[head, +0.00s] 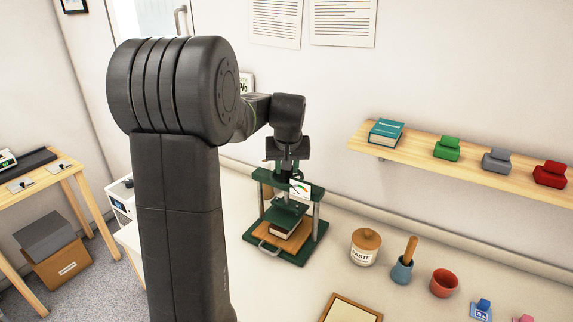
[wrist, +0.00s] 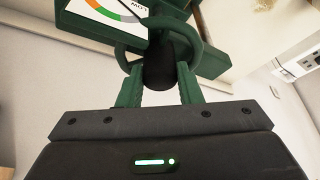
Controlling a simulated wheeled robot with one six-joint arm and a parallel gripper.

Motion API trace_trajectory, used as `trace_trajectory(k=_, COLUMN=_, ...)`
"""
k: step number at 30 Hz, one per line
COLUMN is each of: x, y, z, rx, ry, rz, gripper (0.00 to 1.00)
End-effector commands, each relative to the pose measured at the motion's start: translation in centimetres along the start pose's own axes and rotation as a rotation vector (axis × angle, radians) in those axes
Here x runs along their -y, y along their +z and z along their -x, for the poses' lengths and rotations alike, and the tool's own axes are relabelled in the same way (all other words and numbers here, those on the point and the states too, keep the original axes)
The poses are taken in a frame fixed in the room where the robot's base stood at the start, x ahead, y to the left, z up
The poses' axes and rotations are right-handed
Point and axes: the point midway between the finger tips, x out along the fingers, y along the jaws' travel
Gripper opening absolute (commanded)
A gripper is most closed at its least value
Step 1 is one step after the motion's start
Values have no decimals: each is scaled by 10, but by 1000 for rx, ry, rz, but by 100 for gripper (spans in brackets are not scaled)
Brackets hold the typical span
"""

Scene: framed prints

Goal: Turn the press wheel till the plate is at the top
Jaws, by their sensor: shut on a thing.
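The green book press (head: 318,240) stands on the bench, with a green base, metal posts and a top crossbeam. My gripper (head: 287,172) is above the crossbeam, pointing down. In the wrist view, the green press wheel (wrist: 193,33) shows as a ring, and my fingers close on its dark knob (wrist: 160,72). Most of the wheel is hidden by my gripper in the head view.
A dial (head: 300,189) is on the press front; its face shows part of "LOW" in the wrist view. A paste jar (head: 365,247), a blue mortar (head: 401,270) and a red pot (head: 444,283) stand right of the press. A shelf (head: 420,150) is on the wall.

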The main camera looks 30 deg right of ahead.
Motion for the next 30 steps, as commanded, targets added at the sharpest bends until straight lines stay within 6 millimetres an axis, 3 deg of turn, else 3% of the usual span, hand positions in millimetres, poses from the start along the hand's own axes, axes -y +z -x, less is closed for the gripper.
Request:
trace_trajectory(k=22, x=-1, y=0, z=0, rx=-1, ry=-37, rz=93, gripper=9)
trace_trajectory(k=23, x=-1, y=0, z=0, rx=-1, ry=-37, rz=93, gripper=36)
trace_trajectory(k=25, x=-1, y=0, z=0, rx=-1, ry=-37, rz=93, gripper=50)
trace_trajectory(k=26, x=-1, y=0, z=0, rx=-1, ry=-37, rz=93, gripper=54)
trace_trajectory(k=30, x=-1, y=0, z=0, rx=0, ry=-37, rz=92, gripper=54)
